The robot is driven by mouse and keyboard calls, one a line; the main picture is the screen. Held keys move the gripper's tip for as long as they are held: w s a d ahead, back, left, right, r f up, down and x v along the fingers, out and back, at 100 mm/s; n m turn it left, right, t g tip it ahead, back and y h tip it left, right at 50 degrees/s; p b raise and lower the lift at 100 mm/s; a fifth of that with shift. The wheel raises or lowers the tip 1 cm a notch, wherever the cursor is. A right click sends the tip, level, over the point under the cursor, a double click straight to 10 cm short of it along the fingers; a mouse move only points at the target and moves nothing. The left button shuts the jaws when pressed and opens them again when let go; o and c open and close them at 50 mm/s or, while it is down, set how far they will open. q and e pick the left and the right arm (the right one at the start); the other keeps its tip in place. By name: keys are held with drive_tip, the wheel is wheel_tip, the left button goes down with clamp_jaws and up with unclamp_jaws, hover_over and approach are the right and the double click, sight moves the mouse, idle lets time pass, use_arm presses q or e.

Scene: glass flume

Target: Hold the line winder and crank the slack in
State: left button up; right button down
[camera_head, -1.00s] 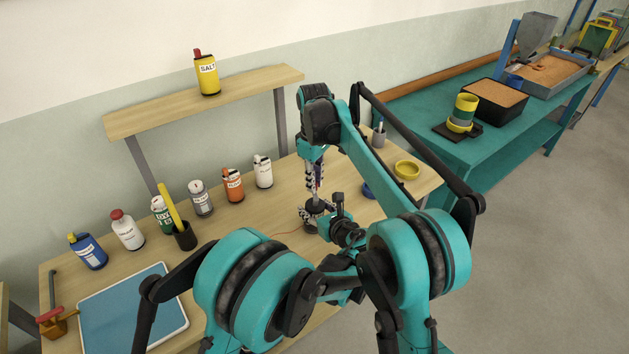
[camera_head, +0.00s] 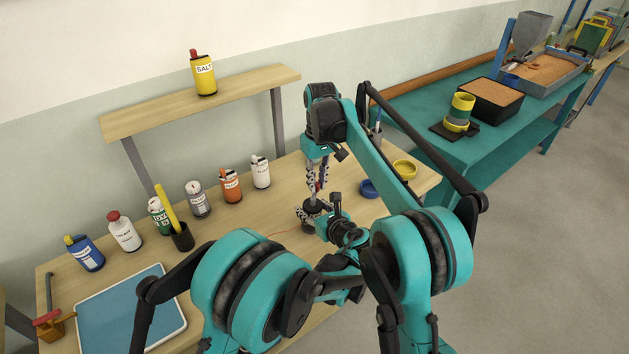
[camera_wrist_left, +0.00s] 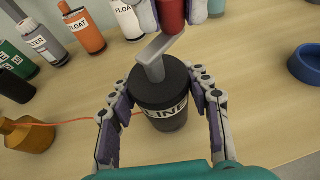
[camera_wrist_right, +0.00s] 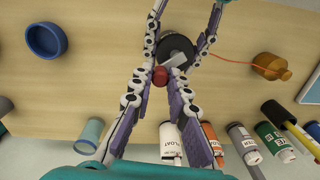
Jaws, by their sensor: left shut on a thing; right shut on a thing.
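The line winder (camera_wrist_left: 158,98) is a dark drum labelled LINE, upright on the wooden bench; it also shows in the head view (camera_head: 314,206). My left gripper (camera_wrist_left: 161,88) is shut around the drum, one finger on each side. A grey crank arm (camera_wrist_left: 157,47) rises from its top and ends in a red knob (camera_wrist_right: 160,76). My right gripper (camera_wrist_right: 161,80) comes down from above and is shut on the red knob. In the head view it stands over the winder (camera_head: 317,185). An orange line (camera_wrist_left: 65,121) runs from the drum to a brass-coloured weight (camera_wrist_right: 272,66).
A blue dish (camera_head: 368,188) and a yellow dish (camera_head: 405,169) lie right of the winder. Several labelled bottles stand behind and left, among them an orange one (camera_head: 230,186). A blue tray (camera_head: 131,310) lies front left. A shelf (camera_head: 200,100) stands behind.

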drive_tip(key=shift+s+d+m, duration=0.1)
drive_tip(key=shift+d+m, duration=0.1)
drive_tip(key=shift+m, duration=0.6)
drive_tip(key=shift+s+d+m, duration=0.1)
drive_tip(key=shift+d+m, duration=0.1)
drive_tip(key=shift+m, duration=0.6)
drive_tip(key=c, duration=1.4)
unclamp_jaws()
drive_tip(key=shift+c, duration=0.2)
wheel_tip(320, 180, up, 12)
drive_tip(key=shift+w+d, duration=0.25)
drive_tip(key=shift+d, duration=0.15)
